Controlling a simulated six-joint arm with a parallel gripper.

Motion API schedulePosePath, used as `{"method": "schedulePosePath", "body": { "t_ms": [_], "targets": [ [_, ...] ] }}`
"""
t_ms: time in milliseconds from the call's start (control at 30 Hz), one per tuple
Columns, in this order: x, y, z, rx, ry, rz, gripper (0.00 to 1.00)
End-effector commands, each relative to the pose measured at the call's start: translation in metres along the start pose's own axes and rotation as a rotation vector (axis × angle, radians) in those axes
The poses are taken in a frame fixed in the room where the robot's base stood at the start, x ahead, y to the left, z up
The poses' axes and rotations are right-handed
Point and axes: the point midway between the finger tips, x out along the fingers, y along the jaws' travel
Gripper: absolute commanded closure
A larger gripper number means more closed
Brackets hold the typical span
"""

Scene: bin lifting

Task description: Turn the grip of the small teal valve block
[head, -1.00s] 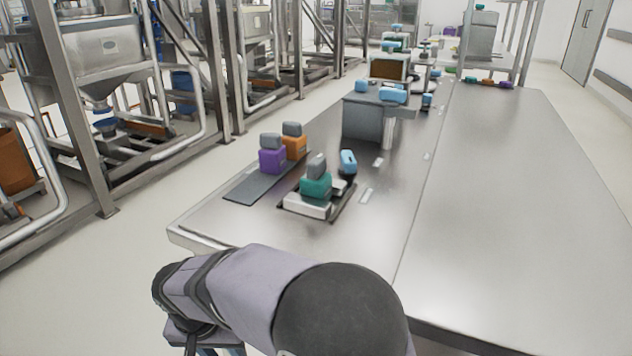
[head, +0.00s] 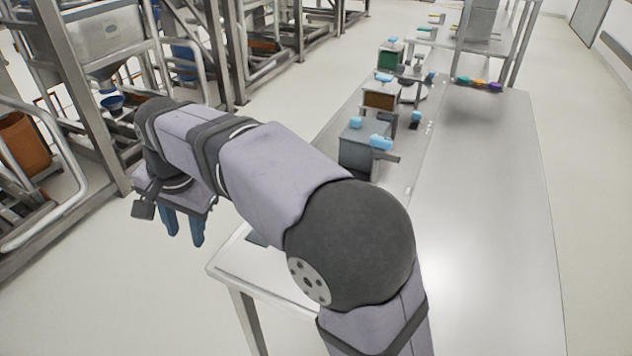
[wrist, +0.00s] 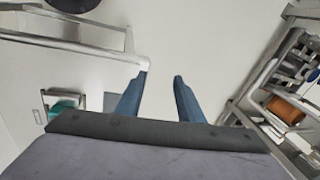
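In the head view my arm hides the spot of the small teal valve block. In the wrist view a teal shape (wrist: 62,104) at the left edge, partly cut off behind my gripper body, looks like that block; its grip is not clear. My gripper (head: 184,238) hangs to the left of the steel table (head: 480,240), over the floor, with its blue fingers pointing down. In the wrist view my gripper (wrist: 162,76) has its two fingers apart with nothing between them. It is well away from the teal shape.
A corner of a dark mat (head: 257,240) shows beside my arm on the table's near end. A grey box with blue parts (head: 358,150) stands farther along the table. Metal frames (head: 215,60) and an orange bin (head: 22,150) stand left. The table's right side is clear.

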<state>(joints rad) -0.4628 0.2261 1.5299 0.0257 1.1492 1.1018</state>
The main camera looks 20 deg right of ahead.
Motion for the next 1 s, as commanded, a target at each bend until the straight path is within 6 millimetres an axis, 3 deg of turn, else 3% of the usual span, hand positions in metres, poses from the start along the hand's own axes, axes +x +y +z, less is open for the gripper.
{"method": "schedulePosePath", "body": {
  "t_ms": [33,167,300,400,500,633,1000],
  "targets": [
    [-0.021,0.008,-0.022,0.022,0.002,0.019,0.66],
    [-0.037,0.045,-0.071,0.06,0.0,0.075,0.66],
    [-0.049,0.1,-0.118,0.1,-0.015,0.142,0.66],
    [-0.054,0.139,-0.14,0.122,-0.033,0.18,0.66],
    [-0.058,0.168,-0.153,0.137,-0.049,0.206,0.66],
    [-0.06,0.191,-0.161,0.147,-0.063,0.224,0.66],
    [-0.051,0.201,-0.162,0.148,-0.069,0.23,0.66]
  ]
}}
